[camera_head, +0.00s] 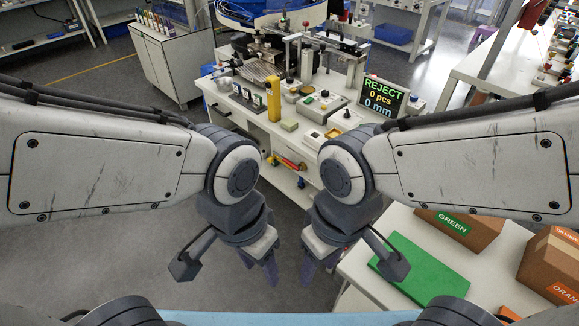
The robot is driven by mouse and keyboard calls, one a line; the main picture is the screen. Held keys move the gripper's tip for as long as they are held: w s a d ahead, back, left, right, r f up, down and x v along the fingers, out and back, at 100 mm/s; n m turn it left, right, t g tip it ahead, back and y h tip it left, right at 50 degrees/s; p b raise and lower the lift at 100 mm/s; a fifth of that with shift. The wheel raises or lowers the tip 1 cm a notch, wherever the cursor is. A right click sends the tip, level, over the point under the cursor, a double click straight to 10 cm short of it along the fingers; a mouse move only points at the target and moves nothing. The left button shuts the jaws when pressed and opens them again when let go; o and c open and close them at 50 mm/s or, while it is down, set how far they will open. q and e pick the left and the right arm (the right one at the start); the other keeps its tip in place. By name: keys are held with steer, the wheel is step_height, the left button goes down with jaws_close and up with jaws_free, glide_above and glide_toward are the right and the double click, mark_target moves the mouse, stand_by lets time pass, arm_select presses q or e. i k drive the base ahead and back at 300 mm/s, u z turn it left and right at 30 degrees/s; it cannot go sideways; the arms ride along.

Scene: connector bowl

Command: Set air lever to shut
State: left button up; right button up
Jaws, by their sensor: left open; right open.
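A small red lever-like part (291,163) with yellow at its ends sits on the front side of the white workbench, below the top edge. It looks like the air lever, but it is too small to tell its setting. My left gripper (262,271) hangs open and empty, nearer to me and below it in the picture. My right gripper (319,270) hangs open and empty to the right of the left one. Both grippers are apart from the lever.
The white workbench (240,118) carries a yellow post (273,101), machinery and a display (383,97) reading REJECT, 0 pcs, 0 mm. A side table at right holds a green mat (425,268) and a GREEN-labelled box (462,229). Floor at left is clear.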

mark_target(291, 164)
steer(key=u, duration=1.45)
steer(key=i, duration=5.1)
steer(key=z, duration=4.75)
